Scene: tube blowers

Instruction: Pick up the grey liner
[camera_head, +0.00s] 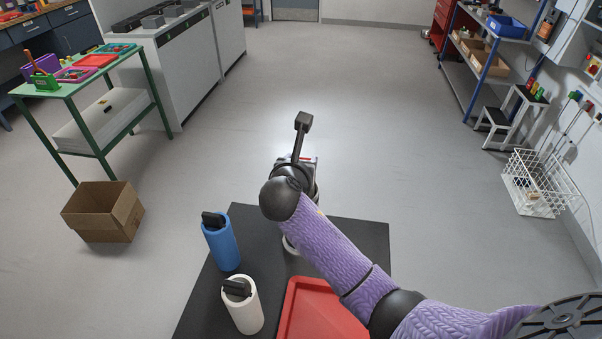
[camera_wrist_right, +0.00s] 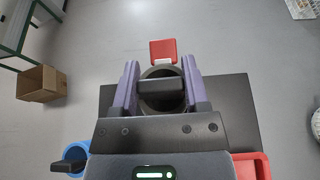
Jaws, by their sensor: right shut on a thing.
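The grey liner (camera_wrist_right: 165,105), a dark round tube with a black bar across its mouth, shows in the right wrist view between two purple fingers. My right gripper (camera_wrist_right: 161,72) is shut on it, with one finger on each side. In the head view my right gripper (camera_head: 297,168) is at the far edge of the black table, mostly hidden by my own purple wrist and forearm. The liner's body is largely hidden there, so I cannot tell whether it touches the table. My left gripper is out of view.
A blue tube (camera_head: 221,246) and a white tube (camera_head: 245,310), both with black handles, stand on the black table (camera_head: 352,235) at the left. A red tray (camera_head: 308,300) lies at the front. A cardboard box (camera_head: 100,220) sits on the floor.

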